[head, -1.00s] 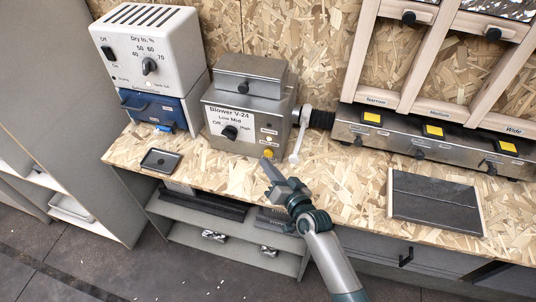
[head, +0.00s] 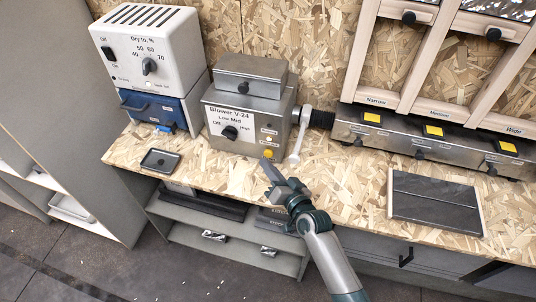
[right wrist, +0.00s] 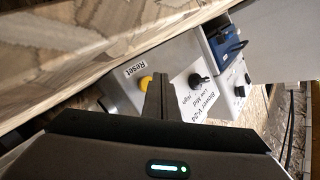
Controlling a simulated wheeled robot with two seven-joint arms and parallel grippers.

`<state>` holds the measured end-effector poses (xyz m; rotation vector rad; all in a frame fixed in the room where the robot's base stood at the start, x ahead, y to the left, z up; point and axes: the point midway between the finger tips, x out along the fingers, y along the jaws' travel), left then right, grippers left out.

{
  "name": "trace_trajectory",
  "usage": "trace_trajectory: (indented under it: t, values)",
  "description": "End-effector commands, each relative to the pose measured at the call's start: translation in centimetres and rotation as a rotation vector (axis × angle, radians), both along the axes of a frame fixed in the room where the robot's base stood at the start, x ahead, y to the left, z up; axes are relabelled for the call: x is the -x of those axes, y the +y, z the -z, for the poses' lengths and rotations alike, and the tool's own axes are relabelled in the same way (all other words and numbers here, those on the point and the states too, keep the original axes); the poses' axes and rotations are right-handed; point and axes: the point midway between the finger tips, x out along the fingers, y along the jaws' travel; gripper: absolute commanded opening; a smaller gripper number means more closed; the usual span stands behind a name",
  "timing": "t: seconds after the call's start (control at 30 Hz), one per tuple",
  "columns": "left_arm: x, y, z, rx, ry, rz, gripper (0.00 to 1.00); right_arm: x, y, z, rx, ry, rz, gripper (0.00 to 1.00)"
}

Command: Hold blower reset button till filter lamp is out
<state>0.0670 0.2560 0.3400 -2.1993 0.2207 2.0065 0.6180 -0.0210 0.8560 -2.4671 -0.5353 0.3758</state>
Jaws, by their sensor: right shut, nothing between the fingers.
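The grey metal blower box (head: 218,140), labelled Blower V-24, stands on the bench with a black Off-Low-Mid-High knob (head: 230,132). Its yellow reset button (head: 268,153) is low on the right of the front face; the right wrist view shows it under a Reset label (right wrist: 145,83). A small pale lamp (head: 269,139) sits above the button; I cannot tell surely whether it is lit. My right gripper (head: 266,166) is shut and empty, its fingertips just below the button in the head view and beside it in the wrist view. Contact is unclear. My left gripper is out of view.
A pale lever handle (head: 299,140) hangs close to the right of the blower. A white dryer unit (head: 150,60) stands on a blue box to the left. A small black tray (head: 159,161) lies at the bench's front left. A dark panel (head: 437,203) lies at right.

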Motion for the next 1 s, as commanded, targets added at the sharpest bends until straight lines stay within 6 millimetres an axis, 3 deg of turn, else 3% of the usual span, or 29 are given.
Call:
trace_trajectory:
  t: [1.0]
  values:
    - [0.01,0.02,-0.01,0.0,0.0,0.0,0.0,-0.74,-0.25,0.01,0.001,0.0,-0.001,0.0]
